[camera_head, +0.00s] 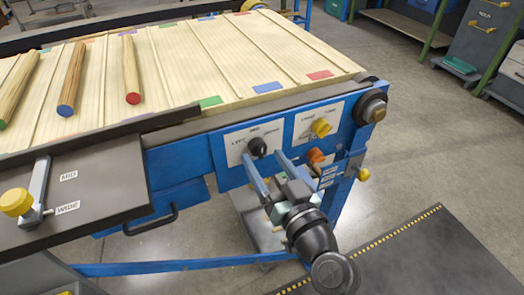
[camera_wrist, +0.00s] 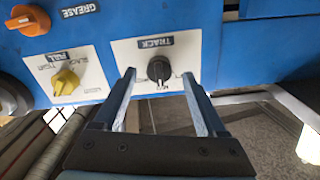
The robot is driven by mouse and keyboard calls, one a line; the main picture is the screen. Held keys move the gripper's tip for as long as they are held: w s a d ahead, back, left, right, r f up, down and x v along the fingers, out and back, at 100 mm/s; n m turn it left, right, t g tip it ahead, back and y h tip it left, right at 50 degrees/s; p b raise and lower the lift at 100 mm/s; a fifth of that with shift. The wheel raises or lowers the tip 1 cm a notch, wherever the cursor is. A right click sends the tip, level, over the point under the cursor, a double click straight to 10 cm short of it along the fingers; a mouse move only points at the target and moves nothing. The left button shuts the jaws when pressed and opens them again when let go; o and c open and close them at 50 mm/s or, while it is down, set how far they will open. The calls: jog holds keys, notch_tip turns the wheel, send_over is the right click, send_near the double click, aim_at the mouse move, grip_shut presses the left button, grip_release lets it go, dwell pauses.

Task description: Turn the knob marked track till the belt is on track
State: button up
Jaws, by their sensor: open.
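The black track knob (camera_head: 257,146) sits on a white plate on the blue side of the machine. It also shows in the wrist view (camera_wrist: 159,69), under a label reading TRACK, its pointer line roughly upright in the picture. My gripper (camera_head: 263,157) is open, its two fingers reaching toward the panel. In the wrist view the fingertips (camera_wrist: 158,78) stand left and right of the knob with gaps on both sides. I cannot tell whether they reach past its face. The cream slatted belt (camera_head: 210,55) runs above, with coloured patches along its edges.
A yellow knob (camera_head: 321,127) on its own plate and an orange knob (camera_head: 315,156) are close beside the track knob. Several turned wood pieces (camera_head: 71,80) lie on the belt.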

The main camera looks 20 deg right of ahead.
jog(key=shift+w, duration=1.2)
grip_shut()
